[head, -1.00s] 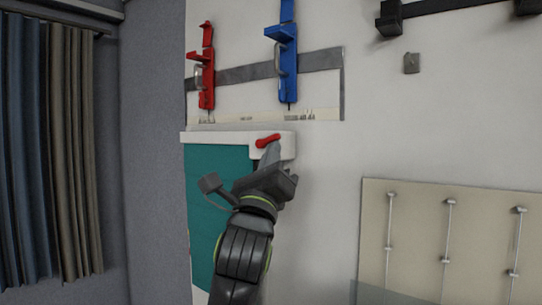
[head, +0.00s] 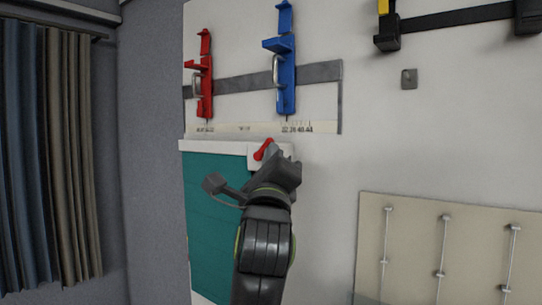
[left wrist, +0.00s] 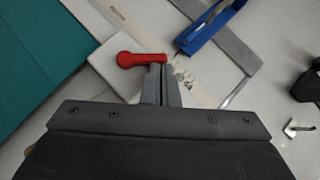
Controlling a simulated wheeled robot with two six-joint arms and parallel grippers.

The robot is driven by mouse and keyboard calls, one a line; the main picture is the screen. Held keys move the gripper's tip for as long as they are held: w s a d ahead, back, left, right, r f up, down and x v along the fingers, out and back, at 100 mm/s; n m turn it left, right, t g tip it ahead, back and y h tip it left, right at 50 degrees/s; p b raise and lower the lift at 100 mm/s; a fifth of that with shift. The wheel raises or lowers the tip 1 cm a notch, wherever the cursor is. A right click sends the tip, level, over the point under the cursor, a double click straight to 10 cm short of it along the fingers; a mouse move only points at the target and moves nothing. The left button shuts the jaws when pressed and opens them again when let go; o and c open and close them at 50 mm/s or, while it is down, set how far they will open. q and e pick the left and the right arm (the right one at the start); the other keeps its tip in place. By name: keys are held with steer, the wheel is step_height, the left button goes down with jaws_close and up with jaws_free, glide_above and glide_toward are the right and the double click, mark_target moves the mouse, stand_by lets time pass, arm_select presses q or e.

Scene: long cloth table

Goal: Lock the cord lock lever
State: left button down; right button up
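The cord lock lever (head: 263,150) is a small red handle on a white housing (head: 253,162) at the top right corner of a teal panel (head: 213,205). In the head view it slants up to the right, and my left gripper (head: 280,153) covers part of the housing. In the left wrist view the red lever (left wrist: 140,59) lies just beyond the fingertips, its narrow end at or against them. The left gripper's fingers (left wrist: 161,72) are together with nothing visible between them. Whether they touch the lever is hard to tell. My right gripper is not in view.
Above hang a red clamp-like fixture (head: 204,85) and a blue one (head: 286,75) on a grey strip (head: 240,84) over a printed scale. A beige board with rods (head: 410,240) is at lower right. Dark curtains (head: 50,150) hang at left. The wall right of the gripper is mostly clear.

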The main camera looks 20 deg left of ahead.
arm_select(q)
steer(key=shift+w+a+r+p, duration=0.1)
steer(key=shift+a+r+p, duration=0.15)
steer(key=shift+r, duration=0.35)
steer(key=shift+w+a+r+p, duration=0.15)
steer(key=shift+r+p, duration=0.2)
steer(key=shift+r, duration=0.25)
steer(key=shift+f, duration=0.15)
